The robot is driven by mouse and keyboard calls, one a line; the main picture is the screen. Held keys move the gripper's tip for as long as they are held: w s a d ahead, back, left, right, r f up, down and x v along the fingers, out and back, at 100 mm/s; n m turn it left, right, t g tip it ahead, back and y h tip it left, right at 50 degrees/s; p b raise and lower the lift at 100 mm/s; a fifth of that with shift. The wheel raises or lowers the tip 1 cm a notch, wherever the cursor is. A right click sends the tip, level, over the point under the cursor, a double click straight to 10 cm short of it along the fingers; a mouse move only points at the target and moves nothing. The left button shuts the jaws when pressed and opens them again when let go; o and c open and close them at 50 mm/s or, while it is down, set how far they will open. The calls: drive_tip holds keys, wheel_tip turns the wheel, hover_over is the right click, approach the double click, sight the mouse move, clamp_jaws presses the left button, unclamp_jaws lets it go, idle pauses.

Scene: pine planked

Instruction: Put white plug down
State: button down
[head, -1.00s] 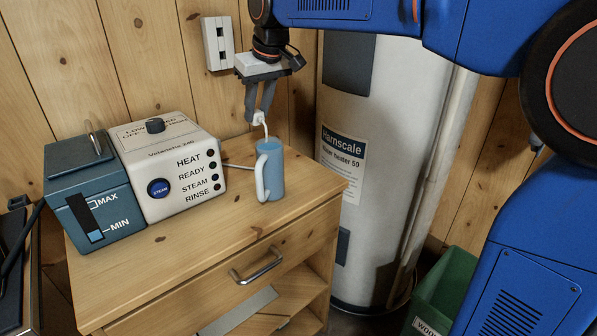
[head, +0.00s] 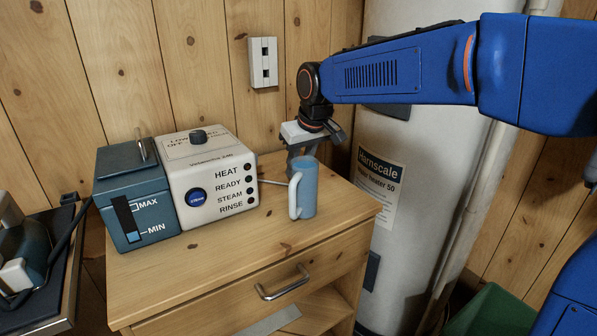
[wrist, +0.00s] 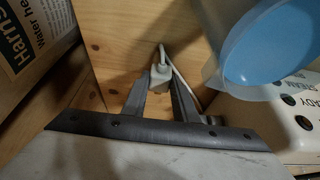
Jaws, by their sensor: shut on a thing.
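The white plug (wrist: 160,72) is between the fingertips of my gripper (wrist: 160,84) in the wrist view, with its pale cord running along the wooden cabinet top (wrist: 125,40). My gripper is shut on it. In the head view my gripper (head: 303,152) is low over the back right of the cabinet top (head: 240,245), behind the blue mug (head: 309,190). The mug hides the fingertips and the plug there. I cannot tell whether the plug touches the wood.
The blue mug stands close to my gripper, its handle to the left. A white and teal steam machine (head: 207,185) stands to the left. The front of the cabinet top is clear.

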drive_tip(key=shift+f, duration=0.8)
drive_tip(key=shift+f, duration=0.15)
drive_tip(key=c, duration=1.4)
unclamp_jaws()
drive_tip(key=v, duration=1.2)
drive_tip(key=shift+a, duration=0.1)
